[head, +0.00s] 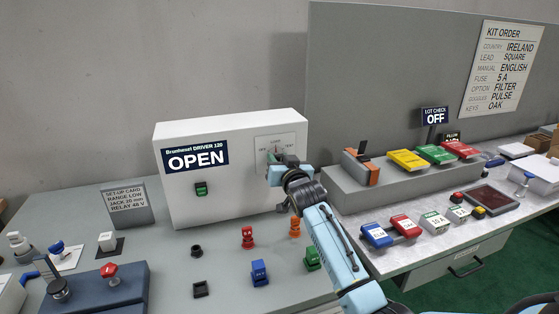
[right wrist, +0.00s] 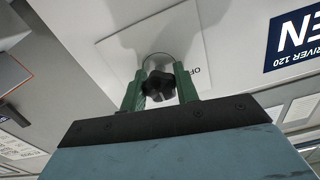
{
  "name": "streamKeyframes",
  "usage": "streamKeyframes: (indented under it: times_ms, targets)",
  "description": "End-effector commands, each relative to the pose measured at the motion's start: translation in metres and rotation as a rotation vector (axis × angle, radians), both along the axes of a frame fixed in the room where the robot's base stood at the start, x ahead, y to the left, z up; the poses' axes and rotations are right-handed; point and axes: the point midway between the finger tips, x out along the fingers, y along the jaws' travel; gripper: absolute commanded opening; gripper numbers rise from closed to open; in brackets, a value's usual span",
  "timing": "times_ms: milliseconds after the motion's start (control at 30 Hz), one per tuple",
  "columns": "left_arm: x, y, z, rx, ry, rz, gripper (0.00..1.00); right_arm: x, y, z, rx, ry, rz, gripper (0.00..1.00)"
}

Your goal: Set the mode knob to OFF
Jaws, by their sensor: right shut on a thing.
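The white driver box (head: 230,205) stands on the bench with an OPEN sign (head: 195,157). Its dial plate (head: 264,143) is at the upper right of the front; gripper and arm cover part of it in the head view. In the right wrist view the black lobed mode knob (right wrist: 158,86) sits on a round base on the plate (right wrist: 125,45). My right gripper (head: 277,160) is at the plate, its green fingers (right wrist: 133,95) on both sides of the knob, shut on it. Letters "OF" (right wrist: 195,71) show beside the knob; the rest is hidden. My left gripper is out of view.
Coloured plugs such as a red one (head: 247,237) and a blue one (head: 259,272) stand on the bench before the box. A set-up card (head: 128,200) stands at left.

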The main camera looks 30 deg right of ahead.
Motion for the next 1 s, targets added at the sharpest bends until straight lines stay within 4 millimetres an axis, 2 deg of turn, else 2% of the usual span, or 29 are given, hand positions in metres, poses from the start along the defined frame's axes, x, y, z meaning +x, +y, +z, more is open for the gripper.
streamKeyframes:
  times_ms: [367, 1000]
  targets:
    - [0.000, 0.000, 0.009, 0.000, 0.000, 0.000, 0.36, 0.000, 0.000, 0.000, -0.098, 0.028, 0.000, 0.08]
    - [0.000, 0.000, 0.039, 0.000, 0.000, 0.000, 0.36, 0.000, -0.001, 0.000, -0.651, 0.159, 0.001, 0.08]
